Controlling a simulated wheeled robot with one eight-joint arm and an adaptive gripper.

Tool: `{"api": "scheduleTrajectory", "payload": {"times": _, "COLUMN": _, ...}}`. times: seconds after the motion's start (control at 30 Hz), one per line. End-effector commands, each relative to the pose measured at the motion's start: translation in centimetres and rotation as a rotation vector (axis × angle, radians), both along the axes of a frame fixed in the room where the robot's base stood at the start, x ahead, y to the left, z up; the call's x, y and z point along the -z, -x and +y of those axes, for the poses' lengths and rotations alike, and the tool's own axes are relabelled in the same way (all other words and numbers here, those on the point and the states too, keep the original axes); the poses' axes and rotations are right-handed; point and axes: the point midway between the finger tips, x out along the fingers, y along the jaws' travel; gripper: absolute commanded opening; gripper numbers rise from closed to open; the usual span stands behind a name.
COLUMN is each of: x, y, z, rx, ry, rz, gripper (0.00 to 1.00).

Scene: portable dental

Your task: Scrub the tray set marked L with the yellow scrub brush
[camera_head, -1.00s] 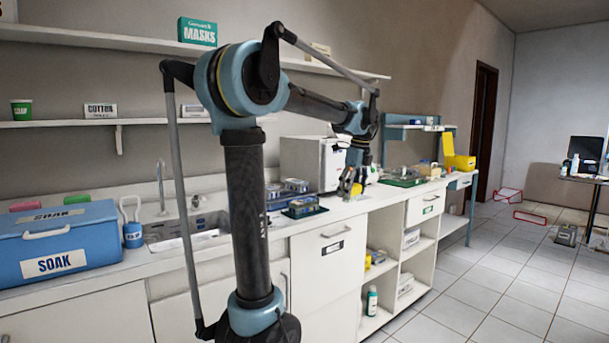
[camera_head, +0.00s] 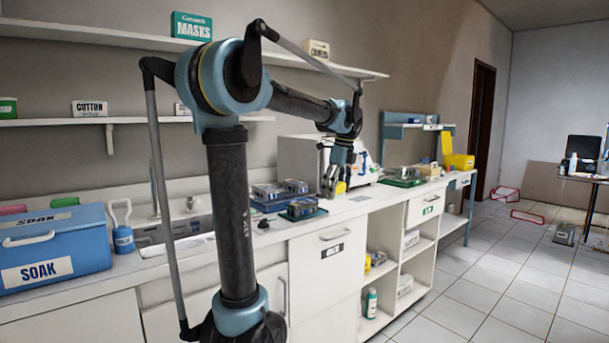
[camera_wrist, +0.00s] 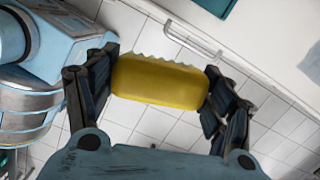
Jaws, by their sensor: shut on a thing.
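The yellow scrub brush (camera_wrist: 158,82) is gripped across its length between the two fingers of my gripper (camera_wrist: 160,80) in the wrist view. In the head view, my gripper (camera_head: 335,183) hangs at the counter with a bit of the yellow brush (camera_head: 341,188) showing. A tray set on a teal mat (camera_head: 302,208) lies to its left, near the counter's front edge. Two more grey tray sets (camera_head: 267,192) (camera_head: 296,186) sit behind it on a blue base. Another set on a green mat (camera_head: 402,180) lies to the right. I cannot read an L on any of them.
A white boxy appliance (camera_head: 298,158) stands behind my gripper. A yellow bin (camera_head: 460,162) is at far right. The wrist view shows tiled floor below the brush.

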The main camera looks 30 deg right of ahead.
Motion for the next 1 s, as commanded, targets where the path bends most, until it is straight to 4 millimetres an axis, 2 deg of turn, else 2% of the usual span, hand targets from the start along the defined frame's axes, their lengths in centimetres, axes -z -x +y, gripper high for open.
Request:
{"api": "scheduleTrajectory", "payload": {"times": 0.23, "x": 0.0, "y": -0.2, "z": 0.2, "rx": -0.002, "ry": 0.000, "rz": 0.000, "gripper": 0.56}}
{"api": "scheduleTrajectory", "payload": {"times": 0.33, "x": -0.2, "y": -1.1, "z": -0.1, "rx": 0.014, "ry": 0.000, "rz": 0.001, "gripper": 0.56}}
{"api": "scheduleTrajectory", "payload": {"times": 0.47, "x": -1.0, "y": -4.3, "z": -0.4, "rx": 0.072, "ry": 0.002, "rz": 0.004, "gripper": 0.56}}
{"api": "scheduleTrajectory", "payload": {"times": 0.7, "x": -2.5, "y": -11.9, "z": -0.3, "rx": 0.222, "ry": 0.001, "rz": 0.003, "gripper": 0.56}}
{"api": "scheduleTrajectory", "payload": {"times": 0.83, "x": -2.9, "y": -14.5, "z": 0.1, "rx": 0.277, "ry": 0.001, "rz": 0.003, "gripper": 0.56}}
{"api": "scheduleTrajectory", "payload": {"times": 1.0, "x": -2.8, "y": -15.6, "z": 0.3, "rx": 0.303, "ry": 0.000, "rz": 0.001, "gripper": 0.56}}
